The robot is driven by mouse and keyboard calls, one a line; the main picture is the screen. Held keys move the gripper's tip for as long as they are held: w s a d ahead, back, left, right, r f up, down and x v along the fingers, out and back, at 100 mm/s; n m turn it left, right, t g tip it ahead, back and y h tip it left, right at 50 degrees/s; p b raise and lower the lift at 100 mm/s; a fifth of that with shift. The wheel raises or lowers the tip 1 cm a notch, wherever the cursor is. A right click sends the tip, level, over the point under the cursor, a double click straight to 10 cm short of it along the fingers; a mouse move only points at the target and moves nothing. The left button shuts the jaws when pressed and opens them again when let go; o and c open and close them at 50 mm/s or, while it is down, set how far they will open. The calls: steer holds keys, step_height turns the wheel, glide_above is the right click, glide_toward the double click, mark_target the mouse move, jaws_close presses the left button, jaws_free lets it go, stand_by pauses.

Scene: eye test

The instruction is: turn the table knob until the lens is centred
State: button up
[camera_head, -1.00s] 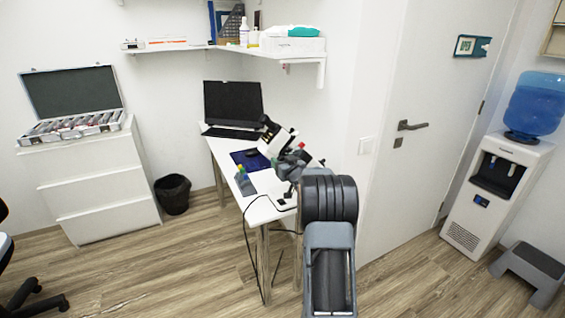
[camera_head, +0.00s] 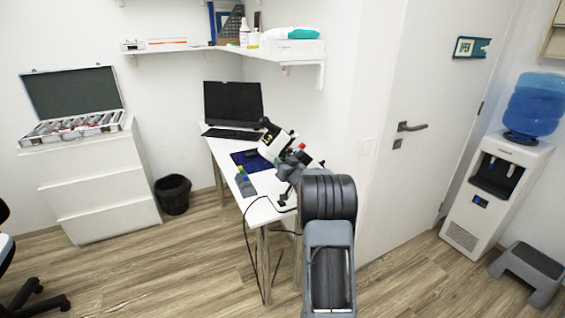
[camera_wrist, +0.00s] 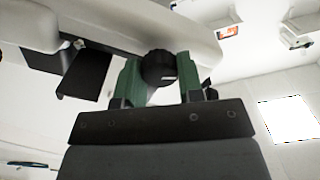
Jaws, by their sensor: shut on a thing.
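The white and black eye instrument (camera_head: 272,138) stands tilted on the white table (camera_head: 260,212) in the head view. In the wrist view its pale body (camera_wrist: 190,40) fills the top. A round black knob (camera_wrist: 160,68) sits under that body, between the green fingers of my gripper (camera_wrist: 158,62). My gripper is shut on the knob. In the head view my arm reaches to the instrument's right side and hides the grip. The lens and any centring mark cannot be made out.
A black laptop (camera_head: 233,103), a blue mat (camera_head: 248,161) and a small grey block with coloured tops (camera_head: 245,185) are on the table. Cables hang down its front. The wall shelf (camera_head: 175,49) is above, and the door (camera_head: 405,200) is close on the right.

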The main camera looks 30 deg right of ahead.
steer(key=o, duration=0.9)
steer(key=s, duration=0.4)
steer(key=s+a+b, duration=0.1)
steer(key=s, duration=0.4)
steer(key=s+a, duration=0.1)
steer(key=s, duration=0.3)
steer(key=shift+s, duration=0.35)
